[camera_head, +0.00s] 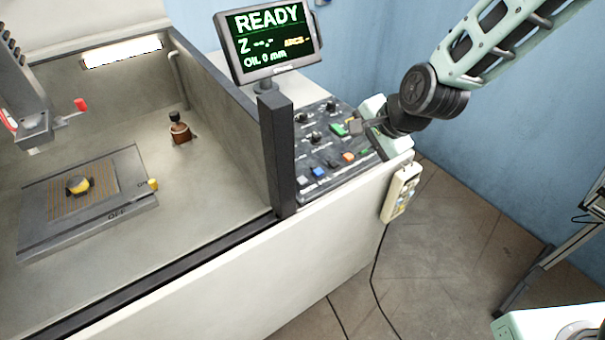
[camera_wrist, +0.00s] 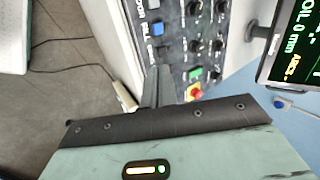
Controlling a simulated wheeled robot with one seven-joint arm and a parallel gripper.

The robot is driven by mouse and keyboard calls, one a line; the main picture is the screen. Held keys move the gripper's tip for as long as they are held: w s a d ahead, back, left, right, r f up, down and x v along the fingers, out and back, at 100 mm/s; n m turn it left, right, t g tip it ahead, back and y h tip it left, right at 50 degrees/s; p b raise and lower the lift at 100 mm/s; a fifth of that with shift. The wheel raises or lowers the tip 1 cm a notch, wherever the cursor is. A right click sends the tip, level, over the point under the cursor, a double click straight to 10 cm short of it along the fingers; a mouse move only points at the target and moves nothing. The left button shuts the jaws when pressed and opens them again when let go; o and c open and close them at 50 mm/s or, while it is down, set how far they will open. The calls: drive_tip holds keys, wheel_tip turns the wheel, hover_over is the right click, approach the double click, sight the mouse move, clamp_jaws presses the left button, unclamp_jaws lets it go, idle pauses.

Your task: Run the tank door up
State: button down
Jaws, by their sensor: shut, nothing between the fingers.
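The tank (camera_head: 225,125) stands open at the front, with a dark slot (camera_head: 170,270) along its front edge; no raised door panel shows. The control panel (camera_head: 325,140) lies right of the tank post. Near its front edge are a pale button (camera_head: 303,181), a blue button (camera_head: 318,172), a black one and an orange one. In the wrist view, labels that seem to read DOOR and FILL run beside the pale button (camera_wrist: 156,4) and blue button (camera_wrist: 158,28). My gripper (camera_head: 368,124) is shut and empty above the panel's right part; its fingers (camera_wrist: 154,85) also show in the wrist view.
A monitor (camera_head: 268,42) reading READY stands behind the panel. A green button (camera_head: 338,129) is close to my gripper; a red-and-yellow stop button (camera_wrist: 194,92) shows beside the fingers. A pendant (camera_head: 401,192) hangs on the cabinet's right side.

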sight(305, 182)
drive_tip(key=w+a+f+m+t+y, duration=0.1)
drive_tip(key=w+a+m+y, duration=0.1)
drive_tip(key=a+m, duration=0.5)
drive_tip(key=shift+w+a+f+m+y, duration=0.3)
drive_tip(key=shift+w+a, duration=0.15)
drive_tip(key=shift+a, duration=1.65)
drive_tip(key=shift+f, duration=0.1)
wheel_tip(305, 182, down, 9)
drive_tip(key=b, duration=0.6)
drive_tip(key=shift+b, duration=0.3)
drive_tip(key=shift+f+b, duration=0.25)
drive_tip(key=shift+b, duration=0.05)
